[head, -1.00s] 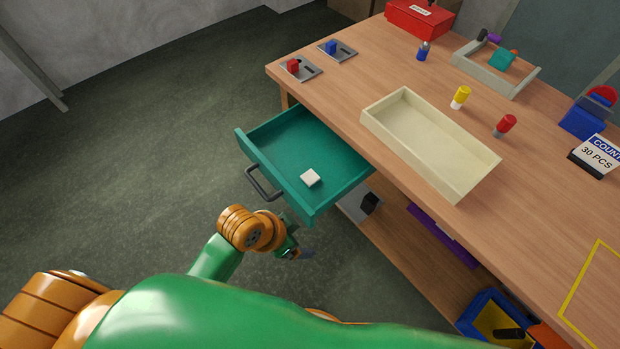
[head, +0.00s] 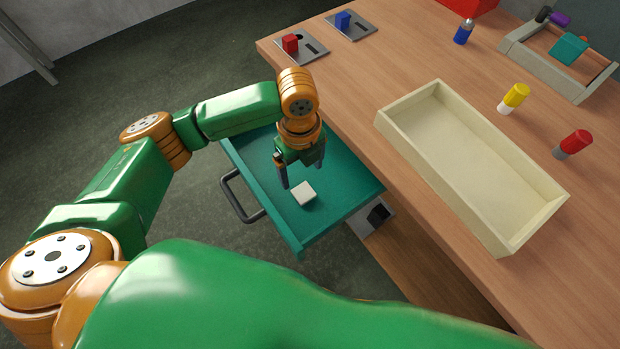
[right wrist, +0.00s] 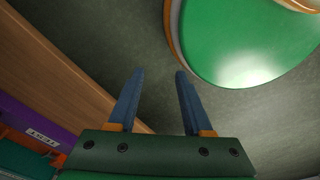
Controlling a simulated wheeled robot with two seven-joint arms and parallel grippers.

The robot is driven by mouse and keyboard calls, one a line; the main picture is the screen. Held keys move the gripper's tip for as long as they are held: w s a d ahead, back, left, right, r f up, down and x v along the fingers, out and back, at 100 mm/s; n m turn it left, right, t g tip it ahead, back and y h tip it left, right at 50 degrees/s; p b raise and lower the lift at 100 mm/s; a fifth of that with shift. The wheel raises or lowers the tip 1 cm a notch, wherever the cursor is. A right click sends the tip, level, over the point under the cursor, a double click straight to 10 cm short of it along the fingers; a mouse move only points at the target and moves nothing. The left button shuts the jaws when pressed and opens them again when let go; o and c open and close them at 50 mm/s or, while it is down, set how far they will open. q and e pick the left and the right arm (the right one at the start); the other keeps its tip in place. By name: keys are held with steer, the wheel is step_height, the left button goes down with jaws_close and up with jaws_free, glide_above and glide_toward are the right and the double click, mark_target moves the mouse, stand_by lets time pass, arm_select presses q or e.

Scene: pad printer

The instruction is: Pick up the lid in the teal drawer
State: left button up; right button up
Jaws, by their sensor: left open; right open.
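The lid is a small off-white block (head: 303,194) lying on the floor of the open teal drawer (head: 347,188). My left gripper (head: 303,174) is open and points down over the drawer, just above and behind the lid in the head view. Its fingers look apart from the lid, though the exact height gap is hard to tell. My right gripper (right wrist: 155,100) is open and empty in the right wrist view, over dark floor beside the bench. The lid does not show in that view.
A cream tray (head: 400,105) stands on the wooden bench right of the drawer. The drawer's dark handle (head: 240,200) faces left. Yellow (head: 514,96) and red (head: 575,143) capped bottles stand beyond the tray.

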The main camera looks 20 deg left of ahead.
mark_target(303, 192)
arm_select(q)
steer(key=s+f, duration=0.2)
steer(key=shift+s+d+f, duration=0.15)
steer(key=shift+d+f, duration=0.15)
step_height(303, 192, down, 3)
steer(key=shift+d+r+b, duration=0.1)
steer(key=shift+r+b, duration=0.05)
steer(key=shift+b, duration=0.3)
steer(key=shift+w, duration=0.2)
steer(key=shift+s, duration=0.1)
steer(key=c, duration=1.4)
arm_select(e)
steer(key=shift+s+a+f, duration=0.1)
steer(key=shift+s+f, duration=0.1)
steer(key=shift+s, duration=0.3)
steer(key=shift+s+f, duration=0.2)
steer(key=shift+s, duration=0.25)
